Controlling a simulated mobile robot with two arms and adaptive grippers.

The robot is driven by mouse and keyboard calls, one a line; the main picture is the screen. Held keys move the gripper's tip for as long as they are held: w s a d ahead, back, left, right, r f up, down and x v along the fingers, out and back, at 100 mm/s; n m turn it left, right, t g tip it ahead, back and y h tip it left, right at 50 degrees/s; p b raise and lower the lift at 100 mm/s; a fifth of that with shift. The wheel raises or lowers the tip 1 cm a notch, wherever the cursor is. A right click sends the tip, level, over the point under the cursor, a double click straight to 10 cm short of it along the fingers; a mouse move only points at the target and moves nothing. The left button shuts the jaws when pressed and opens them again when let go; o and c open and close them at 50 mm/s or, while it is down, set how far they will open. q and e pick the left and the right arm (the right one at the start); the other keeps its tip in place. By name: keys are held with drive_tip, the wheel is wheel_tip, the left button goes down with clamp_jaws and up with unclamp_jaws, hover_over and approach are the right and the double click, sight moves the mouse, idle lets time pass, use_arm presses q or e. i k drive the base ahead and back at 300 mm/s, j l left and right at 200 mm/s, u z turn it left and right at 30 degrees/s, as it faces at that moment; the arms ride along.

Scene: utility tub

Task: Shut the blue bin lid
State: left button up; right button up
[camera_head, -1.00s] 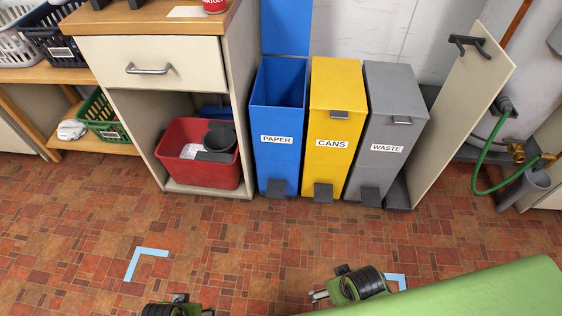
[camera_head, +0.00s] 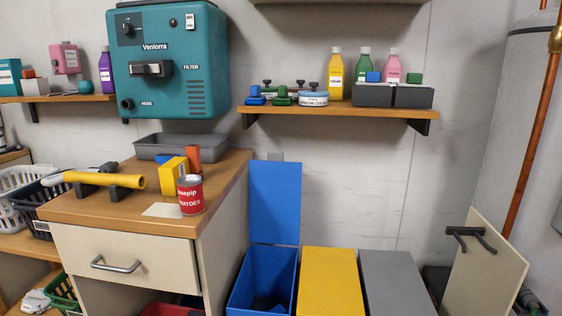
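The blue bin (camera_head: 240,290) stands beside the wooden-topped cabinet, and its lower part is below the picture edge. Its blue lid (camera_head: 274,200) stands upright at the back of the bin, against the wall, so the bin is open. Something blue lies inside the bin. Neither of my grippers shows in the head view now.
The yellow bin (camera_head: 330,283) and the grey bin (camera_head: 395,285) stand to the right, both lids shut. A shelf (camera_head: 335,109) with bottles hangs above. The counter (camera_head: 110,205) holds a red can (camera_head: 190,194) and a yellow box. A cream door panel (camera_head: 475,270) stands open at right.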

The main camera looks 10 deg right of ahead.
sight(275, 184)
drive_tip(key=i+l, duration=0.3)
drive_tip(key=i+j, duration=0.15)
drive_tip(key=j, duration=0.2)
drive_tip(key=i+j, duration=0.1)
drive_tip(key=j, duration=0.2)
drive_tip(key=i+j, duration=0.15)
drive_tip(key=j, duration=0.2)
